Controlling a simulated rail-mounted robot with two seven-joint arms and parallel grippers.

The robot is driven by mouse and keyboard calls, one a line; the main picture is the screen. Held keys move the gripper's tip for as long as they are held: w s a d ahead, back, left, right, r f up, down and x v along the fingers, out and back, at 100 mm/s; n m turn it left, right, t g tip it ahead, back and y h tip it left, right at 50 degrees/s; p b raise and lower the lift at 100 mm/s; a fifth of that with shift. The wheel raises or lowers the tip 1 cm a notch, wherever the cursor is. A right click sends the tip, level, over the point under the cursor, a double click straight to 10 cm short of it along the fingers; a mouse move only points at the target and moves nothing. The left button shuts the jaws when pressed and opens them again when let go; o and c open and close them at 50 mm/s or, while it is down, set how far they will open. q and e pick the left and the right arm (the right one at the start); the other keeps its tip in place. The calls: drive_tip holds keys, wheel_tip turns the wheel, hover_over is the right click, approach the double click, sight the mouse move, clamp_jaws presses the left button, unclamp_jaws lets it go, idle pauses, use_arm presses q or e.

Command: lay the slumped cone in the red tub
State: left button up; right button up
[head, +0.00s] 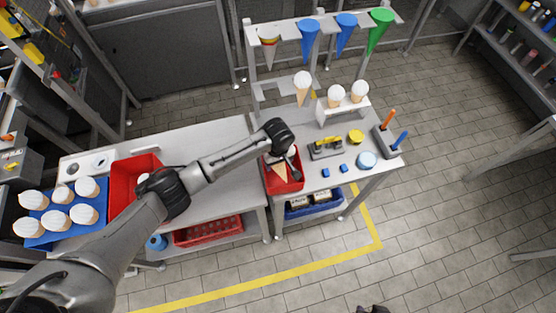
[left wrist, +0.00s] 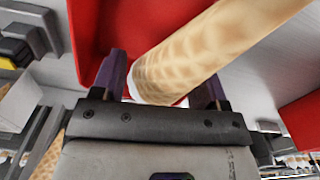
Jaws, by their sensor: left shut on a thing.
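My left gripper (head: 291,157) reaches over the small red tub (head: 283,187) at the front left of the right-hand table. It is shut on a waffle cone (head: 280,172), which shows tilted, over or inside the tub. In the left wrist view the cone (left wrist: 195,55) slants between the dark fingers of the gripper (left wrist: 160,85), with red tub wall (left wrist: 90,30) behind it. I cannot tell whether the cone touches the tub floor. A small dark shape at the bottom edge of the head view looks like my right gripper (head: 370,309); its jaws are unclear.
A larger red bin (head: 128,172) and a blue tray (head: 68,235) with several cupped pieces stand left. Right of the tub are a grey block with a yellow part (head: 327,148), blue cubes and a light blue disc (head: 366,160). Behind, a white rack (head: 343,111) holds cones.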

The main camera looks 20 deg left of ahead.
use_arm(q)
drive_tip(key=o, duration=0.8)
wheel_tip(320, 180, up, 14)
drive_tip(key=shift+p, duration=0.3)
drive_tip(key=shift+f, duration=0.1)
idle(0.4)
